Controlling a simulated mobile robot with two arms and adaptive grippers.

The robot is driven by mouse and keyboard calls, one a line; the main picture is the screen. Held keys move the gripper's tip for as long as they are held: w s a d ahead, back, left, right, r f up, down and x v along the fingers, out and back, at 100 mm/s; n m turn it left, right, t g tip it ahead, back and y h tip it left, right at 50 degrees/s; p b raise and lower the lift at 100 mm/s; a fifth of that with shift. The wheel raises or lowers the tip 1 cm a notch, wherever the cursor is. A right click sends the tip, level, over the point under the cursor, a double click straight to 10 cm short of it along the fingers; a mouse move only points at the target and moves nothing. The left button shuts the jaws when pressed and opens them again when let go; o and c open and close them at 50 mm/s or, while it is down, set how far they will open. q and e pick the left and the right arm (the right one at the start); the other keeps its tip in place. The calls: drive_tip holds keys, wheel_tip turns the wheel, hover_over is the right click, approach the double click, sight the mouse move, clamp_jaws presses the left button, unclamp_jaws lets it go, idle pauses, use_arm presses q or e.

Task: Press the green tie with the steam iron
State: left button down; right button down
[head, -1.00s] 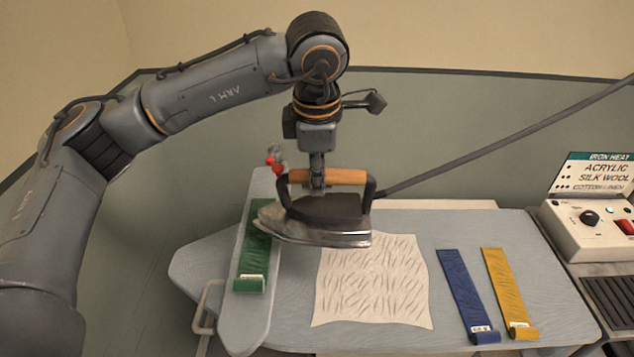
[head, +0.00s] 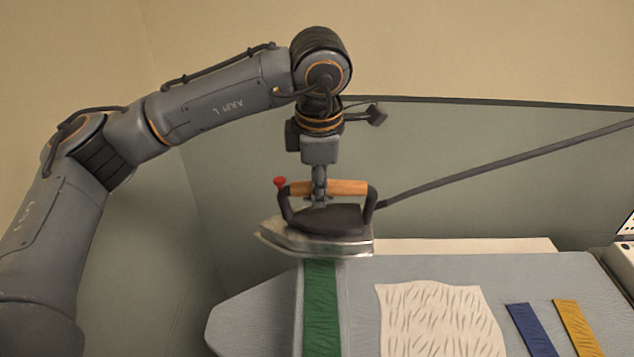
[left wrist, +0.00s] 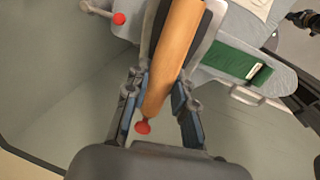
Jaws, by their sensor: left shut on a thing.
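My left gripper (head: 319,190) is shut on the wooden handle of the steam iron (head: 318,240). In the left wrist view the fingers (left wrist: 160,92) close around the handle (left wrist: 176,50). The iron has a dark body and a shiny soleplate, its tip to the left. The green tie (head: 321,312) lies lengthwise on a narrow grey board; the iron appears at its far end and hides that end. I cannot tell whether the soleplate touches it. The tie also shows in the left wrist view (left wrist: 228,60). My right gripper is not in view.
Right of the tie, the ironing board (head: 362,290) bears a wrinkled cream cloth (head: 438,318), a blue tie (head: 528,328) and a yellow tie (head: 577,325). The iron's dark cord (head: 500,160) runs up to the right. A control box edge (head: 627,258) shows at the right.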

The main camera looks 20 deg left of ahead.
sight(318, 217)
use_arm(q)
drive_tip(key=shift+f, duration=0.55)
wheel_tip(318, 217, down, 3)
drive_tip(key=shift+a+f+b, duration=0.1)
drive_tip(key=shift+f+b, duration=0.05)
drive_tip(key=shift+b, duration=0.8)
drive_tip(key=shift+w+f+b, duration=0.1)
drive_tip(key=shift+f+b, duration=0.2)
drive_tip(key=shift+f, duration=0.5)
drive_tip(key=shift+f+b, duration=0.65)
drive_tip(key=shift+b, duration=0.1)
drive_tip(key=shift+s, duration=0.2)
